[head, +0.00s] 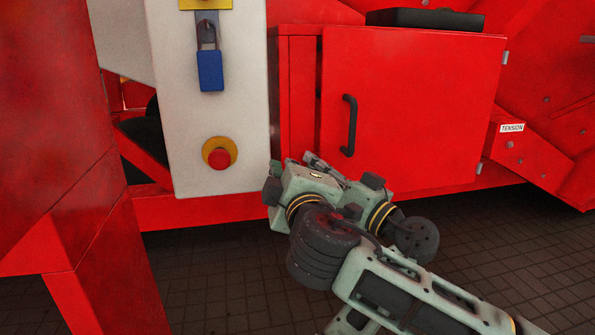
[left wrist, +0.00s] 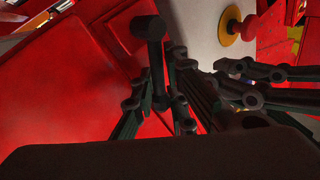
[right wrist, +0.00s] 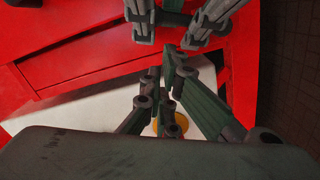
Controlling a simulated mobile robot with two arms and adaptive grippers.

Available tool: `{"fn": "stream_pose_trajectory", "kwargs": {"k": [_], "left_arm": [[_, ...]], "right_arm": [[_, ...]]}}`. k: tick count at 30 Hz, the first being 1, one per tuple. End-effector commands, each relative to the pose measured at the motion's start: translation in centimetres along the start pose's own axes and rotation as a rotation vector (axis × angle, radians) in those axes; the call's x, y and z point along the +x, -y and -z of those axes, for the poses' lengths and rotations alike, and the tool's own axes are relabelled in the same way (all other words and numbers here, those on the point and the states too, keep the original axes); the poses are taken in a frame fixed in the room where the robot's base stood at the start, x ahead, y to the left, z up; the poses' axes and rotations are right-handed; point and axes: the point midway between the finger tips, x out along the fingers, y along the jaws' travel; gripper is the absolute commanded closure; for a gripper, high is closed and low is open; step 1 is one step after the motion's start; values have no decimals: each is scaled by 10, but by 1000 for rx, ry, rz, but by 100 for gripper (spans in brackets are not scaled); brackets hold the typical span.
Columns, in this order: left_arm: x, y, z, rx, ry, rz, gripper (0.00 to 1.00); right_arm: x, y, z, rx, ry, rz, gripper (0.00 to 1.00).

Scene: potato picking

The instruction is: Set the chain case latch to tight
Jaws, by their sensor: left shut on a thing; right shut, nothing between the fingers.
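A dark bar with a thick round crosspiece (left wrist: 150,28), seemingly the latch lever, stands out from the red case in the left wrist view. My left gripper (left wrist: 155,108) is shut on this bar below the crosspiece. My right gripper (right wrist: 172,72) is shut and empty, close beside the left one, with the white panel behind it. Its fingers also show at the right of the left wrist view (left wrist: 245,85). In the head view the two grippers crowd together below the door handle, and their bodies hide the lever and fingertips. The latch's setting cannot be read.
The red case door (head: 425,105) carries a black handle (head: 349,125). Left of it, a white panel (head: 175,110) holds a blue padlock (head: 210,70) and a red stop button (head: 219,158) on a yellow base. A TENSION label (head: 512,128) is at the right. Tiled floor (head: 220,275) lies below.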

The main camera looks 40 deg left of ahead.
Motion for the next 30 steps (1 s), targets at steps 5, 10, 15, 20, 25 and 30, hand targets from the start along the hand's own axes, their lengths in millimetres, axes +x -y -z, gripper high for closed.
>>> {"fn": "stream_pose_trajectory", "kwargs": {"k": [5, 10, 15, 20, 25, 30], "left_arm": [[-1, 0, -1, 1, 2, 0, 100], [-1, 0, -1, 1, 2, 0, 100], [-1, 0, -1, 1, 2, 1, 100], [-1, 0, -1, 1, 2, 1, 100], [-1, 0, -1, 1, 2, 1, 100], [0, 1, -1, 0, 2, 3, 100]], "right_arm": [[3, 0, -13, 0, -2, 0, 100], [4, 1, -15, 0, -4, 1, 100], [4, 1, -15, 0, -4, 1, 100], [4, 1, -19, 20, -3, 3, 100], [6, -2, -28, 63, -1, 4, 100], [6, -2, -30, 60, 4, 3, 100]]}}
